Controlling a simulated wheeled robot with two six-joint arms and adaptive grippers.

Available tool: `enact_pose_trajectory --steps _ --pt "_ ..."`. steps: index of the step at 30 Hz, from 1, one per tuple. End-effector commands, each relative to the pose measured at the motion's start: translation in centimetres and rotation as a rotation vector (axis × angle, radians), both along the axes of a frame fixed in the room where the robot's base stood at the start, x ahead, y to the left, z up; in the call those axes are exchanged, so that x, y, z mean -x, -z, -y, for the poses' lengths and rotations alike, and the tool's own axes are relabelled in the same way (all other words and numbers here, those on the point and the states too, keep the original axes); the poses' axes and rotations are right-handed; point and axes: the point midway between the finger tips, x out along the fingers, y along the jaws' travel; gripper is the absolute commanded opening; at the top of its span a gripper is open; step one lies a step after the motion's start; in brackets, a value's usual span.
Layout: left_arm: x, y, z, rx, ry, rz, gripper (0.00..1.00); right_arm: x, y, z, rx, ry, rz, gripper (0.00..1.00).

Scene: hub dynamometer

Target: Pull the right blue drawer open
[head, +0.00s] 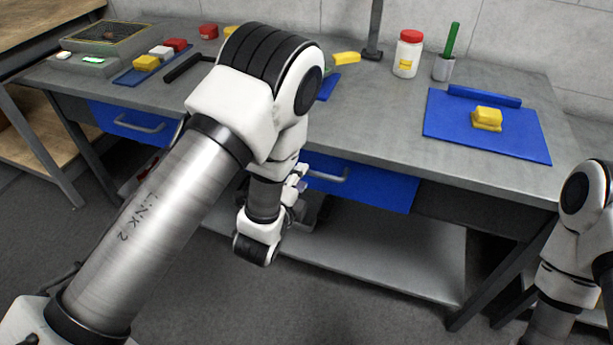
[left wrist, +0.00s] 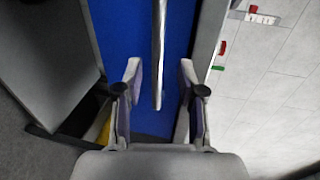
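The right blue drawer (head: 385,192) is under the workbench, its front about flush with the bench edge, so it looks closed. Its grey bar handle (head: 332,177) is partly hidden by my left arm. My left gripper (head: 300,180) is at the left part of this handle. In the left wrist view, the gripper (left wrist: 160,76) is open, with the handle (left wrist: 158,45) between its two fingers and a gap on each side. The blue drawer front (left wrist: 120,35) lies behind it. My right gripper is out of view; only part of that arm shows at the right edge.
The left blue drawer (head: 135,124) looks shut. A lower shelf (head: 400,260) runs beneath.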

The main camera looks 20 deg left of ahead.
Motion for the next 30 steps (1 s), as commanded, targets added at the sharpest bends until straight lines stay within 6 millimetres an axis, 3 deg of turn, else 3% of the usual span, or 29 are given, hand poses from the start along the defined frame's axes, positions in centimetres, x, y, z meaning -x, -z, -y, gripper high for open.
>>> enact_pose_trajectory --steps 6,14,15,18,30 --pt "-3.5 0.8 0.1 0.002 -0.001 -0.001 0.39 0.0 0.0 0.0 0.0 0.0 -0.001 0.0" --pt "-4.0 0.9 0.1 0.001 0.0 -0.003 0.39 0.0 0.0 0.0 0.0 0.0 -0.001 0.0" --pt "-4.0 0.9 0.1 0.001 0.0 -0.003 0.36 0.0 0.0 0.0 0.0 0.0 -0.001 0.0" --pt "-4.0 0.9 0.1 0.001 -0.001 -0.003 0.0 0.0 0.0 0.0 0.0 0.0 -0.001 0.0" --pt "-3.9 1.0 -0.4 0.001 -0.003 -0.004 0.0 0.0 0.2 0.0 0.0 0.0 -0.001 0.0"
